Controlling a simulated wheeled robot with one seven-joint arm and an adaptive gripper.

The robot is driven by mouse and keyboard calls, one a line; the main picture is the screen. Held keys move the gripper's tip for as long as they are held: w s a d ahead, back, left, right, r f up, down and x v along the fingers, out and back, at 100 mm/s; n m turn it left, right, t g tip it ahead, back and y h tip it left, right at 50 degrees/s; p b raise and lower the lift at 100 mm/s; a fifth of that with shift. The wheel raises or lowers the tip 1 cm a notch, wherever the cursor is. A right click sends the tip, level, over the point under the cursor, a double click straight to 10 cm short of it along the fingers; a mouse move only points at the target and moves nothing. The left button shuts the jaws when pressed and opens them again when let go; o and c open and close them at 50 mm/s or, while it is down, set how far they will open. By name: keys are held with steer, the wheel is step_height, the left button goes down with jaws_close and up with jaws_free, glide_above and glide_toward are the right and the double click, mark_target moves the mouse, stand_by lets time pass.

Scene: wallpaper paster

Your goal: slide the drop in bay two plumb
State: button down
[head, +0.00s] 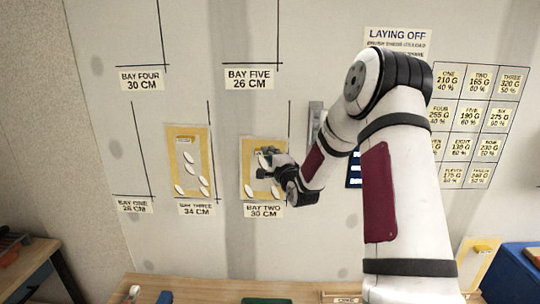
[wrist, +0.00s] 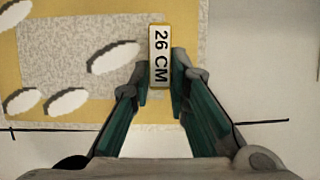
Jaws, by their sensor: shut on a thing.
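The drop in bay two (head: 249,182) is a yellow-bordered sheet with a pale middle and white ovals, flat against the wall above the label "BAY TWO 30 CM" (head: 264,211). In the wrist view the drop (wrist: 192,22) fills the upper left, its lower edge close to a black wall line. A pale tab marked "26 CM" (wrist: 160,52) stands on the drop. My gripper (head: 268,156) is at the drop's upper middle, shut on this tab; its dark green fingers (wrist: 160,84) are on either side of it. My gripper hides part of the drop in the head view.
A similar drop (head: 169,150) hangs in bay three, to the left. Bays one, four and five show bare wall with black lines. A weight chart (head: 478,125) is at right. A wooden bench (head: 200,285) runs below, holding small items.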

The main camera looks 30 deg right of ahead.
steer(key=shift+s+a+r+p, duration=0.1)
steer(key=shift+s+a+p, duration=0.25)
steer(key=shift+s, duration=0.2)
steer(key=shift+s+a, duration=0.2)
steer(key=shift+s, duration=0.05)
steer(key=shift+s+a+p, duration=0.15)
steer(key=shift+s+p, duration=0.1)
steer(key=shift+p, duration=0.05)
steer(key=shift+n, duration=0.3)
stand_by(0.4)
steer(key=shift+w+a+p, duration=0.1)
steer(key=shift+p, duration=0.25)
steer(key=shift+w+d+b, duration=0.3)
steer(key=shift+w+d, duration=0.15)
steer(key=shift+w, duration=0.25)
steer(key=shift+w+d+b, duration=0.3)
steer(key=shift+w+d, duration=0.1)
steer(key=shift+w, duration=0.25)
stand_by(0.7)
steer(key=shift+r, duration=0.15)
stand_by(1.0)
steer(key=c, duration=1.4)
jaws_free()
steer(key=shift+c, duration=0.2)
